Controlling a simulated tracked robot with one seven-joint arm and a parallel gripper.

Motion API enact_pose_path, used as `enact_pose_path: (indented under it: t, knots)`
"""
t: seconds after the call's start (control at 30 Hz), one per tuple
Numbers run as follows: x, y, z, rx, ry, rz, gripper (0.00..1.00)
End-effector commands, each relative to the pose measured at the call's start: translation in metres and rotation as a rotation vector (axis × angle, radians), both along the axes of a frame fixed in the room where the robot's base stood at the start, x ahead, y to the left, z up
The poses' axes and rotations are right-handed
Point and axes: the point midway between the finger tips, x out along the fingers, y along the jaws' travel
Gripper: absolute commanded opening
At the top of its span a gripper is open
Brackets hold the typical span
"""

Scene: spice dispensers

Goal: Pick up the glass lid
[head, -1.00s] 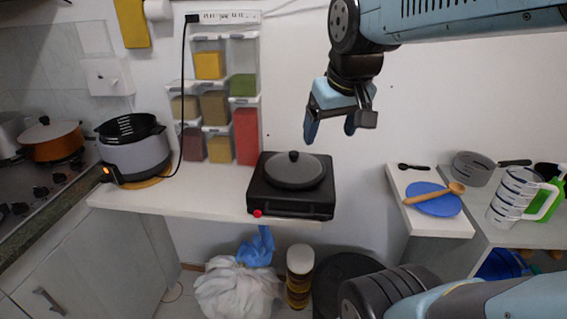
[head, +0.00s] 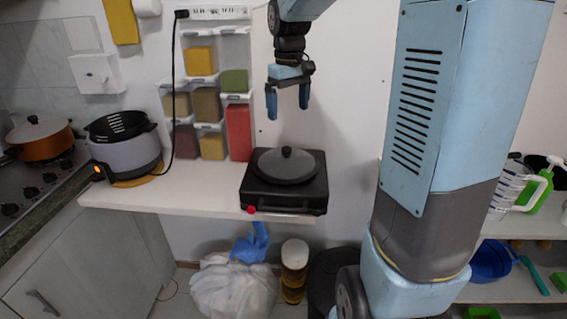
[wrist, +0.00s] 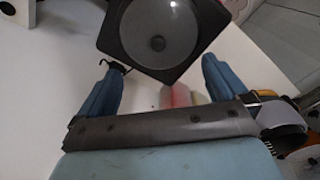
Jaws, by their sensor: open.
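The glass lid (head: 285,165) is a grey round disc with a dark knob, lying on the black hot plate (head: 284,193) on the white counter. My gripper (head: 287,102) hangs above the lid, pointing down, with its two blue fingers apart and nothing between them. In the wrist view the lid (wrist: 158,28) with its knob lies beyond the fingertips, near the top edge, and my gripper (wrist: 155,80) is open. A clear gap separates the fingers from the lid. An orange pot with its own lid (head: 37,131) stands on the stove at the far left.
Spice dispensers (head: 207,105) hang on the wall left of the lid. A grey cooker (head: 127,153) stands at the counter's left. A cable drops from the power strip (head: 212,14). The white counter (head: 200,183) is bare left of the hot plate.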

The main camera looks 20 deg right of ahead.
Motion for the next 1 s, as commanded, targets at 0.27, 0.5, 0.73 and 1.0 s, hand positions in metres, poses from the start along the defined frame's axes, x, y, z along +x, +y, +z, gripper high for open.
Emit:
enact_pose_path:
  t: [0.27,0.5,0.73,1.0]
  knots:
    - [0.016,-0.002,-0.015,0.012,0.031,0.024,1.0]
    - [0.016,-0.002,-0.053,0.012,0.033,0.025,1.0]
    - [0.016,-0.002,-0.086,0.012,0.032,0.023,1.0]
    - [0.017,-0.002,-0.102,0.012,0.031,0.024,1.0]
